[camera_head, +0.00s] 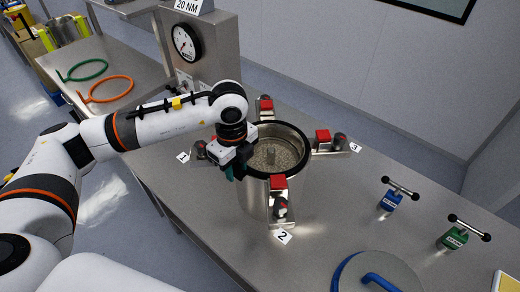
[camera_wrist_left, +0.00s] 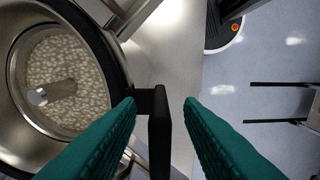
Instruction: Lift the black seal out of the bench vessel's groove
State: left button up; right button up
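The steel bench vessel (camera_head: 258,200) stands open on the bench, with pale granular contents and a central post. The black seal (camera_head: 303,138) runs round its rim; it also shows in the left wrist view (camera_wrist_left: 107,48) as a dark ring with a black tab (camera_wrist_left: 158,130) sticking out. My left gripper (camera_head: 234,174) is at the vessel's left rim. In the left wrist view its teal fingers (camera_wrist_left: 159,103) are open, one on each side of the tab, with gaps visible. My right gripper is not in view.
Red-topped clamps (camera_head: 323,138) surround the vessel beside numbered tags. A blue-handled lid (camera_head: 385,272) lies at the front. Blue (camera_head: 391,200) and green (camera_head: 453,238) T-handled tools stand right. A gauge (camera_head: 186,42) stands behind; green (camera_head: 84,68) and orange (camera_head: 108,89) rings lie on the left bench.

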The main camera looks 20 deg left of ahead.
pick_arm(q)
grip_shut()
jog(key=shift+r, duration=0.1)
